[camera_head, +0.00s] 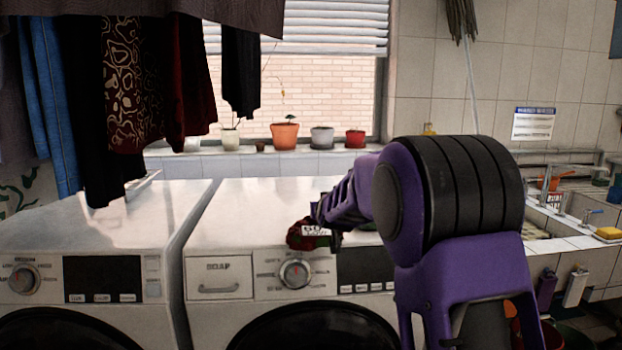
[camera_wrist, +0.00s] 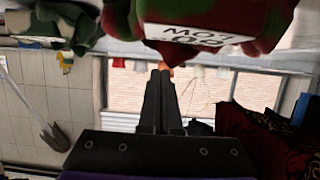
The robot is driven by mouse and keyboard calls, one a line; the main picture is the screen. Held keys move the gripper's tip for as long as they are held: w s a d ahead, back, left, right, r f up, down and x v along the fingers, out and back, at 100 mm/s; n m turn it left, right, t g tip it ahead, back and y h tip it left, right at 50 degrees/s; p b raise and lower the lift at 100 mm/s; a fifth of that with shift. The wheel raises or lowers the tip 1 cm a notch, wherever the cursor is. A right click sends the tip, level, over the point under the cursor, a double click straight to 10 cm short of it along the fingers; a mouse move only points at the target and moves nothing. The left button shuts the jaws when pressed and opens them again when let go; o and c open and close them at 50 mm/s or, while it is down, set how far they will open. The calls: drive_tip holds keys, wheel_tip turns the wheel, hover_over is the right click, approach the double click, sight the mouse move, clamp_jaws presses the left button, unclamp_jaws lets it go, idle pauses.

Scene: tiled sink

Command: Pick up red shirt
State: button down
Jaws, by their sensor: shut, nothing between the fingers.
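A dark red and green bundled cloth (camera_head: 300,238) with a white lettered label lies at the front of the right washing machine's top. It matches the red shirt most closely. In the wrist view, red and green cloth (camera_wrist: 262,22) with a white label fills the upper middle and right, close to the camera. My gripper (camera_wrist: 160,72) is shut and empty, its two dark fingers together below the cloth in the picture. In the head view my purple arm reaches over the right washer beside the cloth. The fingertips are hard to make out there.
Two white washing machines (camera_head: 245,205) stand side by side. Dark and patterned clothes (camera_head: 132,80) hang at upper left. Potted plants (camera_head: 285,135) line the windowsill behind. A tiled sink (camera_head: 545,220) is at right. Another green and yellow cloth (camera_wrist: 55,25) shows at the wrist view's upper left.

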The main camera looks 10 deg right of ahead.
drive_tip(key=shift+s+r+p, duration=0.1)
drive_tip(key=shift+r+p, duration=0.15)
drive_tip(key=shift+p, duration=0.2)
drive_tip(key=shift+d, duration=0.1)
